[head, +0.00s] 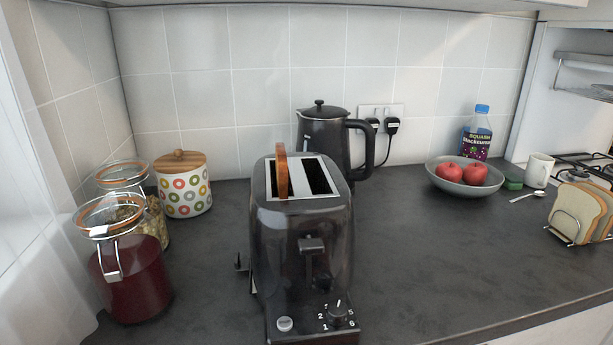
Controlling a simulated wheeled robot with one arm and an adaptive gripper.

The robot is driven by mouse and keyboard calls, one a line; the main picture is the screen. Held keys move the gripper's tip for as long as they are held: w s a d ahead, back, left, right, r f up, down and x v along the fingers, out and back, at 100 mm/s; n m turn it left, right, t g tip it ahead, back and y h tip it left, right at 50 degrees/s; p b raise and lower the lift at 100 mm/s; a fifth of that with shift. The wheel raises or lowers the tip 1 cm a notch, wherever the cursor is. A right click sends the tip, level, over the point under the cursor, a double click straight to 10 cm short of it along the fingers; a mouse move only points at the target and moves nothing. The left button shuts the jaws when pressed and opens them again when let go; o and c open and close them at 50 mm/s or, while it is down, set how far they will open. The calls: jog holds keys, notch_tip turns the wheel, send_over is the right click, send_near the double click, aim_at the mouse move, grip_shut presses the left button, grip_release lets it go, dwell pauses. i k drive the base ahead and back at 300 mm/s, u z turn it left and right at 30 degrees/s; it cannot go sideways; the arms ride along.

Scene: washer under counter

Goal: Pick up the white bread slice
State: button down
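Pale bread slices with brown crusts (580,212) stand upright in a wire rack (563,226) at the right edge of the head view, on the counter. Part of the rack and bread is cut off by the frame edge. Another slice with a brown crust (281,172) stands up out of the left slot of the black toaster (303,240), seen edge-on. The toaster's right slot looks empty. My gripper is not in view.
A black kettle (323,135) stands behind the toaster. Glass jars (133,275) and a dotted canister (184,190) are at left. A grey bowl (464,187) with red fruit, a bottle (478,135), a mug (539,170) and a spoon (527,196) are at right. The counter (430,260) between toaster and rack is clear.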

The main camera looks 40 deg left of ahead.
aim_at(282, 170)
jog(key=z, duration=1.65)
jog(key=k, duration=0.35)
jog(key=u, duration=1.3)
jog(key=i, duration=0.8)
jog(key=u, duration=1.4)
